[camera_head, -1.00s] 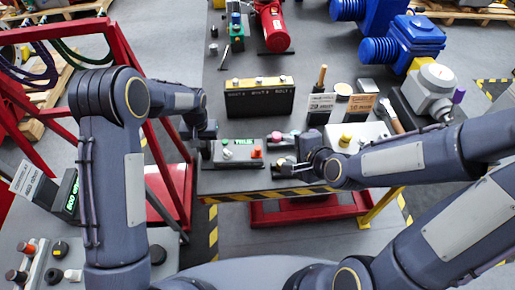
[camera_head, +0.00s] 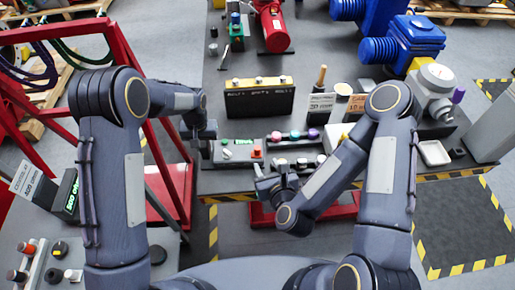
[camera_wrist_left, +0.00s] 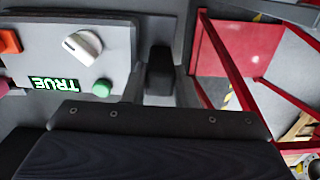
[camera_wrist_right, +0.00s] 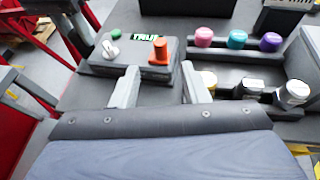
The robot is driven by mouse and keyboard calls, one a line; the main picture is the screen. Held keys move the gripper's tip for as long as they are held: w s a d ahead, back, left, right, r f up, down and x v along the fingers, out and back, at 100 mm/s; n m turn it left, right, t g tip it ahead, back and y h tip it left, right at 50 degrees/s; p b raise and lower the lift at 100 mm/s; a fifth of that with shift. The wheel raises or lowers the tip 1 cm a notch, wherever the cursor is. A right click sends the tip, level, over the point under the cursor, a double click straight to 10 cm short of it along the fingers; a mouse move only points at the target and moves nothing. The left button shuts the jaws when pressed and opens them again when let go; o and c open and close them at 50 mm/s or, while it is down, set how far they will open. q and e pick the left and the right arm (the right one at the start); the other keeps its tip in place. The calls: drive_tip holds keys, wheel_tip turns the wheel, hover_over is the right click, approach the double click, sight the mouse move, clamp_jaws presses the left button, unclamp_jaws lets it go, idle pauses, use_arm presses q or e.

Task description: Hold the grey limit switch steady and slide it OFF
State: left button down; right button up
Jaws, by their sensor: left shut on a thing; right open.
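The grey limit switch (camera_head: 227,155) is a box on the front of the bench. It carries a lit TRUE display (camera_wrist_right: 147,37), a white knob (camera_wrist_left: 82,45), a green button (camera_wrist_left: 102,88) and an orange-red slider or knob (camera_wrist_right: 159,50). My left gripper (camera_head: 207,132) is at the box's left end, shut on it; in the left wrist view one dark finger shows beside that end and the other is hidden. My right gripper (camera_wrist_right: 160,88) is open and empty, its fingers pointing at the box's front near the orange-red part. It appears apart from that part.
Pink, teal and purple knobs (camera_wrist_right: 237,39) stand in a row right of the switch, with several small bottles (camera_wrist_right: 292,93) before them. A black box (camera_head: 259,98) stands behind. A red frame (camera_head: 122,60) stands left of the bench. A white tray (camera_head: 434,153) lies at the right.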

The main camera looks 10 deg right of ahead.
sight(258, 151)
drive_tip(key=x, duration=1.1)
drive_tip(key=shift+s, duration=0.1)
drive_tip(key=shift+c, duration=0.3)
clamp_jaws()
